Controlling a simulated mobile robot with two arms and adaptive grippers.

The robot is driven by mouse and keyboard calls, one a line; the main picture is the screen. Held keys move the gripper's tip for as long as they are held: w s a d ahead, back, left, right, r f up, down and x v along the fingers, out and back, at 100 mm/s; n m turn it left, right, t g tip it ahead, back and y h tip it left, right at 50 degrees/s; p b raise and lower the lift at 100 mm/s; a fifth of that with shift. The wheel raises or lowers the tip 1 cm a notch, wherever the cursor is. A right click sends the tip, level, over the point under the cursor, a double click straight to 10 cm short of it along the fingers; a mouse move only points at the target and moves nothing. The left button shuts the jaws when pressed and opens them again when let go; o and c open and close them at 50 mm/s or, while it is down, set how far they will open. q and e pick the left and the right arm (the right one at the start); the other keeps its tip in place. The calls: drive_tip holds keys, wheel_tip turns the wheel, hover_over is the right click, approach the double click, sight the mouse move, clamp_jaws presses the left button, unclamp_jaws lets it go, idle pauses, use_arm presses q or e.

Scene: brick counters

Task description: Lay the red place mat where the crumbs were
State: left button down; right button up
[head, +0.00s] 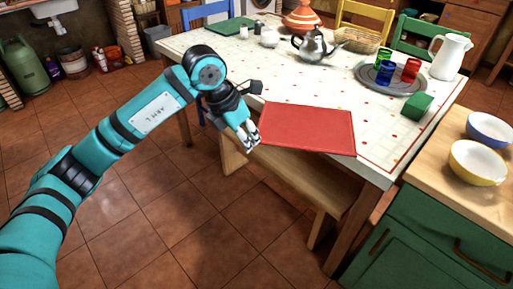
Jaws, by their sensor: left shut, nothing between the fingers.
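The red place mat (308,130) lies flat near the front edge of the white table (300,82). Its near left part seems to reach the table edge, perhaps past it. My left gripper (253,141) is at the mat's left edge, pointing down, with its fingers shut and nothing held. I cannot tell whether the fingertips touch the mat. I cannot make out crumbs among the small red marks on the tabletop. My right gripper is not in view.
A grey tray (364,79) with coloured cups, a green block (417,106), a white jug (449,56) and a teapot (314,45) stand on the table. A wooden bench (285,180) is below the front edge. A counter with bowls (478,162) is at right.

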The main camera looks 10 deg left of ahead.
use_arm(q)
drive_tip(key=w+d+f+y, duration=0.1)
drive_tip(key=w+f, duration=0.5)
drive_tip(key=f, duration=0.2)
drive_tip(key=shift+w+f+b, duration=0.15)
drive_tip(key=shift+f+b, duration=0.15)
drive_tip(key=shift+b, duration=0.15)
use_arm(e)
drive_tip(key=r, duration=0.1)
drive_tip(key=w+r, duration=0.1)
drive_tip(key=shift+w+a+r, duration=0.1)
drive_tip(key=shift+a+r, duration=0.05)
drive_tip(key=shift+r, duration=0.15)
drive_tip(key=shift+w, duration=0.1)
